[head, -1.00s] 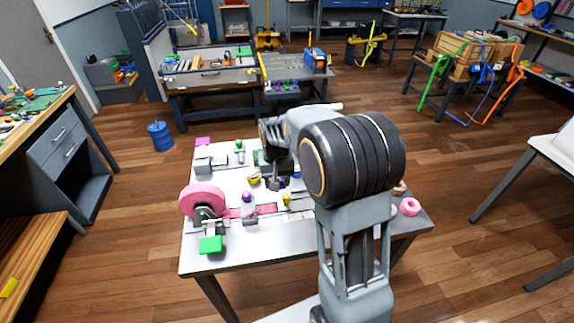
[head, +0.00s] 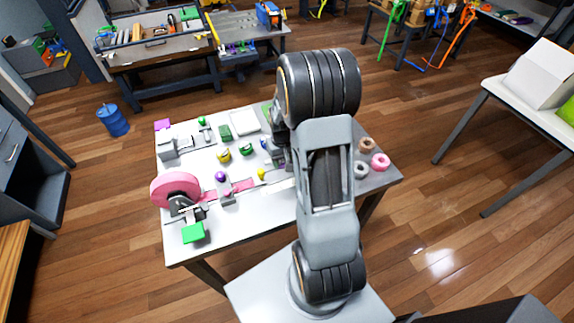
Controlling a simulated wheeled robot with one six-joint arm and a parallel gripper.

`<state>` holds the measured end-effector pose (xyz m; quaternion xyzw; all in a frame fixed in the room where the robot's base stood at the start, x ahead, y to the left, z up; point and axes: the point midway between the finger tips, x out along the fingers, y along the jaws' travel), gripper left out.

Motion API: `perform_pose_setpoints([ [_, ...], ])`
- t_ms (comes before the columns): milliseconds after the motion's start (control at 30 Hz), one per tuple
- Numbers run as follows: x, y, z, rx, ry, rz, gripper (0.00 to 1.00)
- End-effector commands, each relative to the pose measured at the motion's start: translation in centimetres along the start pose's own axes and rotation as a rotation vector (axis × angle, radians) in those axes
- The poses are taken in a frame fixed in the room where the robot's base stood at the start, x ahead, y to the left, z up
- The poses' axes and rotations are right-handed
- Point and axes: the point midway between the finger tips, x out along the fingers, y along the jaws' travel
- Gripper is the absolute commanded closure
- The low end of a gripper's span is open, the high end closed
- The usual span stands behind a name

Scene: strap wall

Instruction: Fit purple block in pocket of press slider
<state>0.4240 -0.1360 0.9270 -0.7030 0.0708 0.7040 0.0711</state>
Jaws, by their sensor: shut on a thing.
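My gripper (head: 281,160) is low over the middle right of the white-topped table, partly hidden by my arm. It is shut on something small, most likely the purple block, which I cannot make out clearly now. A small grey fixture with a purple ball knob (head: 220,176) stands left of my gripper, by a pink strip. A grey block-like fixture (head: 168,148) stands at the table's left. I cannot tell which part is the press slider, and its pocket does not show clearly.
A pink wheel (head: 175,188) and a green pad (head: 193,232) are at the table's left front. A magenta block (head: 162,125) is at the back left corner. Yellow and green pieces lie mid-table. Rings (head: 380,161) lie at the right.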

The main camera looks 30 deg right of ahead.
Motion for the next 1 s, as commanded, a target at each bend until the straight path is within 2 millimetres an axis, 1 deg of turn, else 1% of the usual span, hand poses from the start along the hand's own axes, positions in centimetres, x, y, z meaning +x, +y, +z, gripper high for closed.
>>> perform_pose_setpoints([
  [233,1.2,1.0,0.2,0.002,-0.002,0.000,0.82],
  [300,1.9,1.5,0.4,0.000,-0.003,-0.001,0.82],
  [400,3.3,1.3,0.4,-0.001,-0.004,-0.001,0.82],
  [533,4.4,1.3,0.3,-0.001,0.000,0.000,0.82],
  [967,5.0,1.3,0.3,-0.001,0.002,0.000,0.82],
  [1000,5.1,1.3,0.3,-0.001,0.001,0.000,0.48],
])
